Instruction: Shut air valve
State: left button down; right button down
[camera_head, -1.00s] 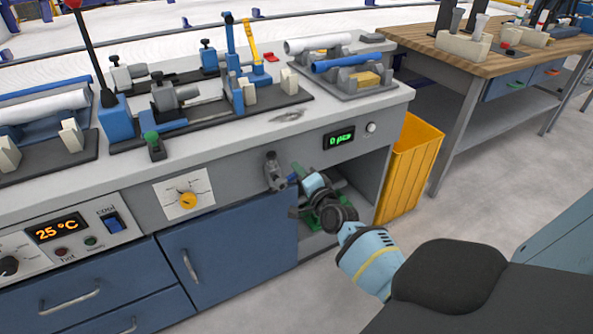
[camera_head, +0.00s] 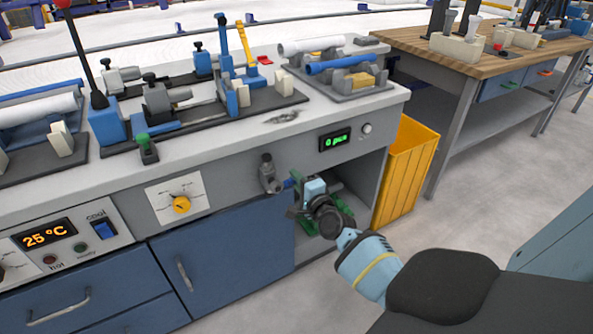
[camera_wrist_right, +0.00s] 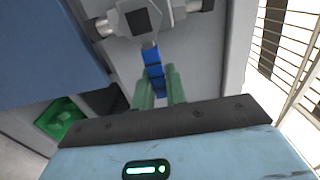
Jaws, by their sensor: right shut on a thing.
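The air valve (camera_head: 267,173) is a grey metal body on the bench's front panel, with a blue handle (camera_head: 287,184) pointing right toward my gripper. In the right wrist view, the valve body (camera_wrist_right: 138,18) is at the top and its blue handle (camera_wrist_right: 153,66) runs down between green fingers. My right gripper (camera_head: 296,184) is shut on the blue handle; its fingertips also show in the right wrist view (camera_wrist_right: 157,87). The fingers hide the handle's end. My left gripper is not in view.
An open shelf bay lies behind my right gripper, with a green object (camera_wrist_right: 62,120) in it. A yellow bin (camera_head: 407,172) stands right of the bench. A yellow dial (camera_head: 181,204) and a green display (camera_head: 337,140) are on the front panel. Pipe fixtures occupy the benchtop.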

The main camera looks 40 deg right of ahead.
jog(key=shift+f, duration=0.1)
jog(key=c, duration=1.4)
grip_release()
jog(key=shift+c, duration=0.2)
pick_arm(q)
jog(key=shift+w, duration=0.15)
pick_arm(e)
jog(key=shift+s, duration=0.25)
pick_arm(q)
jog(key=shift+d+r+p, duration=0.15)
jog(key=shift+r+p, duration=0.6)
jog(key=shift+p, duration=0.05)
pick_arm(e)
jog(key=v, duration=0.7)
jog(key=shift+s+a, duration=0.15)
